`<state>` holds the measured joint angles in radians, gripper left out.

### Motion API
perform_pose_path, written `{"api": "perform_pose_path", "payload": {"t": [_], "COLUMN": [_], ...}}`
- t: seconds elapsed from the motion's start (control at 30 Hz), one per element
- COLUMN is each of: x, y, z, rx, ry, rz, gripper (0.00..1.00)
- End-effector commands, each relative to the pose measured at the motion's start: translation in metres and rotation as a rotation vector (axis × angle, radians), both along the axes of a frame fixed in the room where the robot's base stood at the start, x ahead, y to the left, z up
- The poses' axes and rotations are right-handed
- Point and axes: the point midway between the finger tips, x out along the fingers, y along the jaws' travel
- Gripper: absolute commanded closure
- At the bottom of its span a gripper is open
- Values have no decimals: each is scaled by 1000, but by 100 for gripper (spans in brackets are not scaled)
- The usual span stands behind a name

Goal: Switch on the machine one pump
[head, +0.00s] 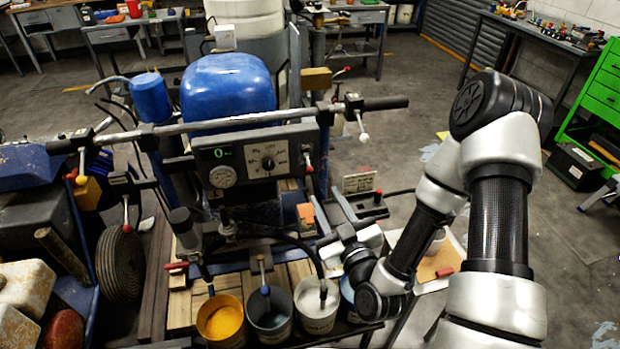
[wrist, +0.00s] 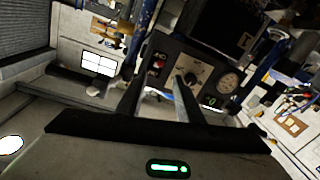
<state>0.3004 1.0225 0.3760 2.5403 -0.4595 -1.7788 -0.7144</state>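The line striper stands in the middle of the head view with a blue engine cover (head: 228,85). Its dark control panel (head: 238,160) has a green display reading 0, a round gauge (head: 222,177), a dial (head: 267,163) and a red-tipped lever (head: 308,166) at its right end. In the wrist view the panel shows tilted, with the dial (wrist: 192,73), gauge (wrist: 228,82) and a red switch part (wrist: 158,63). I cannot tell which control is the pump's. My gripper (head: 333,212) is low and right of the panel, apart from it. Its fingers (wrist: 158,88) are spread and empty.
A handlebar (head: 215,124) crosses above the panel. A small box with a red-tipped lever (head: 372,203) stands right of my gripper. Paint pots, one yellow (head: 221,320) and one white (head: 317,305), stand below. Open floor lies at the right.

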Motion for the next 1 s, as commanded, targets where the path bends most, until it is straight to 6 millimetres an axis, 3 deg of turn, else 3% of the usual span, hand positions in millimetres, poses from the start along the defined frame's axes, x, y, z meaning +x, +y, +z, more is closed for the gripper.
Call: {"api": "perform_pose_path", "payload": {"t": [0.1, 0.83, 1.0], "x": [17, 64, 91], "y": [5, 25, 37], "z": [-7, -6, 0], "rx": [-1, -2, 3], "ry": [-6, -3, 3], "rz": [-2, -1, 1], "gripper": [67, 67, 67]}}
